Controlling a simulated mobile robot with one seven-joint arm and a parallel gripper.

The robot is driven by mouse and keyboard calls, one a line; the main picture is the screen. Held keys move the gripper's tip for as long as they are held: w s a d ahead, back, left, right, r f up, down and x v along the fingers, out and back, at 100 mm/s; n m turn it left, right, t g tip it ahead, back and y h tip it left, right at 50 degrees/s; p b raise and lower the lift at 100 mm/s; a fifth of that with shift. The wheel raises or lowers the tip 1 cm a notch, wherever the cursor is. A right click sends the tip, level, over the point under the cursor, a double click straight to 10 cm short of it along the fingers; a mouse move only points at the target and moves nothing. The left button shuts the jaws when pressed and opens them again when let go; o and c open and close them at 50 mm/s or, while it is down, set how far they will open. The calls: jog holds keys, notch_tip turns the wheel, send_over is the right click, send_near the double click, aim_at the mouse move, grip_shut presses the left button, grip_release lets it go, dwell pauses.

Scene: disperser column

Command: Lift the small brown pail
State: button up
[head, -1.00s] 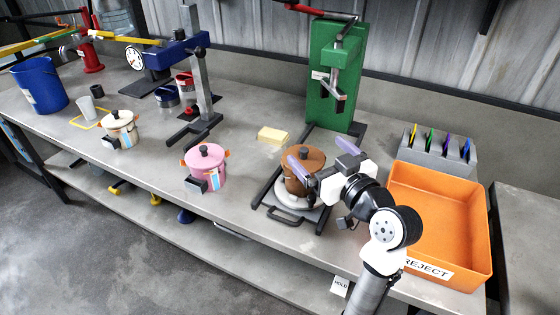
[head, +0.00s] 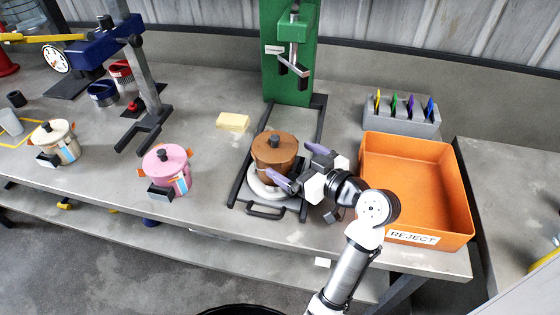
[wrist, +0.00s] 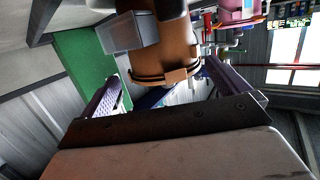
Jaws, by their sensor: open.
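The small brown pail (head: 274,152), with a dark lid knob, stands upright on a pale round ring (head: 262,188) on the base of the green press (head: 290,70). My gripper (head: 289,162) is at the pail's right side, its two purple fingers apart. One finger is near the pail's front right and the other at its back right. In the wrist view the brown pail (wrist: 172,55) shows between the open fingers (wrist: 163,85). A grey block on its side is visible there. I cannot tell whether either finger touches the pail.
An orange reject bin (head: 415,190) lies right of my arm, with a grey rack (head: 400,112) of coloured tabs behind it. A pink pot (head: 166,172) and a cream pot (head: 54,143) stand to the left. A yellow block (head: 232,121) lies behind left.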

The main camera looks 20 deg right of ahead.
aim_at(277, 154)
jog(key=shift+f+p+x, duration=0.15)
jog(key=shift+p+x, duration=0.5)
jog(key=shift+x, duration=0.9)
jog(key=shift+f+p+x, duration=0.15)
jog(key=shift+p+x, duration=0.45)
jog(key=shift+x, duration=0.9)
jog(key=shift+s+a, duration=0.15)
jog(key=c, duration=1.3)
jog(key=shift+r, duration=0.2)
notch_tip(277, 154, up, 20)
jog(key=shift+f+b, duration=0.15)
jog(key=shift+b, duration=0.85)
